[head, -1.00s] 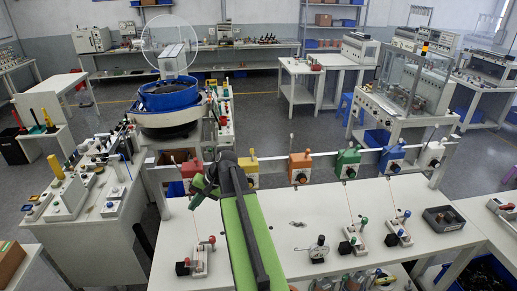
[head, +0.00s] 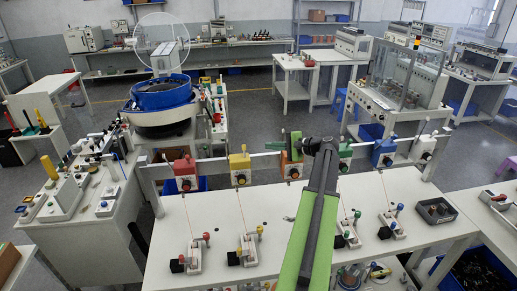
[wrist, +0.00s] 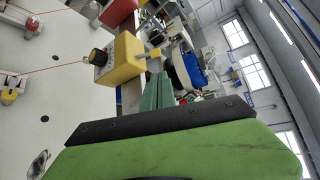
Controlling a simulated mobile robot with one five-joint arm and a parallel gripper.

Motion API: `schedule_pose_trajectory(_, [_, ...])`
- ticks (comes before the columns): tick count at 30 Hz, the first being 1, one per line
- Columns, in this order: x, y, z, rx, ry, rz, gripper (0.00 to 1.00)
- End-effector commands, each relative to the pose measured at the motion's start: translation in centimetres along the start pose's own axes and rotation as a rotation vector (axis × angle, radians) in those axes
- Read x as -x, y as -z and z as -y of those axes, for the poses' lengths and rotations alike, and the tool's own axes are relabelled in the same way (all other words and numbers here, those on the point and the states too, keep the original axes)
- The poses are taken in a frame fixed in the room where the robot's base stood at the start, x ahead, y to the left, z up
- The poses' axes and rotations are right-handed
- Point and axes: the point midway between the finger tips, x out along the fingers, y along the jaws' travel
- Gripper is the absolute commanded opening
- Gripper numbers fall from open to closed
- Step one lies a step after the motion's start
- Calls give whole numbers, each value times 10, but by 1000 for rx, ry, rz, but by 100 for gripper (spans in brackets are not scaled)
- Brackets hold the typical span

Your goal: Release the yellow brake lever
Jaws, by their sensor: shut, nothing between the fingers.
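The yellow box (head: 239,168) sits on the rail between the red and orange boxes, with a small yellow lever (head: 243,149) standing on top. In the wrist view the yellow box (wrist: 127,58) is close, with its lever (wrist: 154,53) at its right side in that picture. My gripper (head: 293,143) is at the orange box, to the right of the yellow one. Its green fingers (wrist: 159,76) are shut and empty, apart from the yellow lever. A yellow-handled clamp (head: 249,249) stands on the table below the yellow box, joined by a thin cord.
The red box (head: 185,172) stands to the left. The orange box (head: 290,168) is partly hidden behind my gripper. The green box (head: 344,152) and blue box (head: 384,152) stand farther right. Corded clamps, such as the red-handled one (head: 193,256), stand on the white table (head: 165,235).

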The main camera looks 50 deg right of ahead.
Motion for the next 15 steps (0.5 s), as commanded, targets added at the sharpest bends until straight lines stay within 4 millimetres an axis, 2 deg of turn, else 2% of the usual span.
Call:
schedule_pose_trajectory(9, [-62, 1, -2, 1, -3, 3, 0])
schedule_pose_trajectory(15, [-88, 0, -1, 1, -3, 2, 0])
